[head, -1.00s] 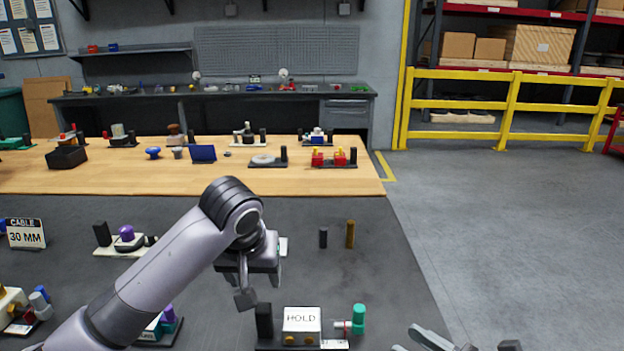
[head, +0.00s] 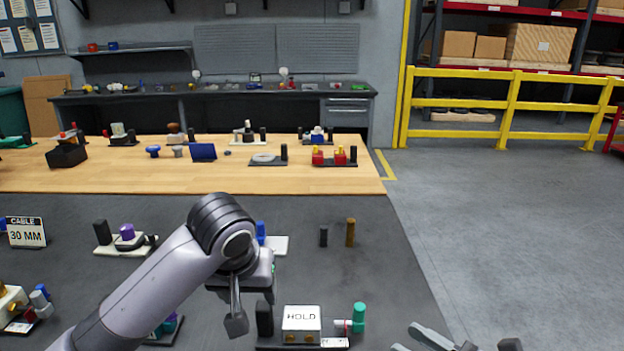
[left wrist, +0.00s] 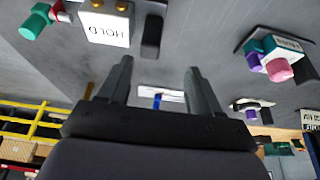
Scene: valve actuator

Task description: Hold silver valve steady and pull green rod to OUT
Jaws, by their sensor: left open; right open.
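The silver valve (head: 301,318) is a pale block labelled HOLD, on a dark base near the front of the dark table. It also shows in the left wrist view (left wrist: 105,28). The green rod (head: 358,316) stands at its right end, joined by a short red and silver stem; it is at the top left in the left wrist view (left wrist: 36,22). My left gripper (head: 252,308) is open and empty, left of the valve and its black post. Its spread fingers show in the left wrist view (left wrist: 158,66). My right gripper (head: 470,344) is open at the bottom edge, right of the rod and partly cut off.
A black post (head: 264,319) stands at the valve's left end, close to my left gripper. A black peg (head: 323,237) and a brown peg (head: 350,233) stand behind the valve. A fixture with a purple knob (head: 127,232) is at left.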

